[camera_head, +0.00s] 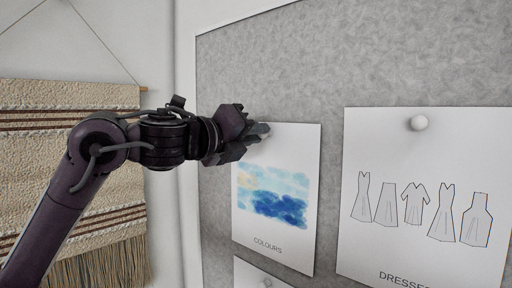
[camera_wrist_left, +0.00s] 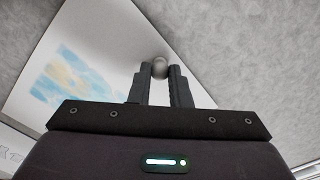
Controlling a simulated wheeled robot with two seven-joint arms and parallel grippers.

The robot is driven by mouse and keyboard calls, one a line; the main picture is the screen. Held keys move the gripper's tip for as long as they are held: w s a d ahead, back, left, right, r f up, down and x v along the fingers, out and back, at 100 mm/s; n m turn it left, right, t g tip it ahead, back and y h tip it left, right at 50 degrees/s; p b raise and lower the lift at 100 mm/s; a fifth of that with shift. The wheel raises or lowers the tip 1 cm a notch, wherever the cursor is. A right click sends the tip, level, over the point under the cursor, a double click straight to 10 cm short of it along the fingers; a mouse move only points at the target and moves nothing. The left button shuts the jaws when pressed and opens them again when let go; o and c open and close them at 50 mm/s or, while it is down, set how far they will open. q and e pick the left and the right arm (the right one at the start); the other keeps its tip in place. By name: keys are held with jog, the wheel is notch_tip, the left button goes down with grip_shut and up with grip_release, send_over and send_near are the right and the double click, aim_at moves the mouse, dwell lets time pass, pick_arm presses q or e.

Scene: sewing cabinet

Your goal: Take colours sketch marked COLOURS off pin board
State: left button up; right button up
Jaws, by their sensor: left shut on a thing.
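The colours sketch (camera_head: 272,205) is a white sheet with blue and yellow watercolour patches, marked COLOURS. It hangs flat on the grey pin board (camera_head: 290,60). My left gripper (camera_head: 262,131) is at the top of the sheet, in front of its upper edge. In the left wrist view, its two fingers (camera_wrist_left: 159,75) are shut on a round grey pin (camera_wrist_left: 159,66) at the top of the sketch (camera_wrist_left: 78,78). In the head view the fingers hide this pin. My right gripper is in neither view.
A DRESSES sheet (camera_head: 420,250) hangs to the right under a white round pin (camera_head: 418,122). Another sheet (camera_head: 255,275) shows below the colours sketch, with a pin. A woven wall hanging (camera_head: 60,98) is at the left, behind my arm. The board above the sheets is bare.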

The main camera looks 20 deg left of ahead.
pick_arm(q)
notch_tip(320, 180, up, 6)
jog(key=shift+s+f+b, duration=0.1)
jog(key=shift+b, duration=0.3)
jog(key=b+v, duration=0.5)
jog(key=v, duration=1.4)
jog(key=shift+s+r+b, duration=0.25)
jog(key=shift+b, duration=0.05)
jog(key=shift+a, duration=0.15)
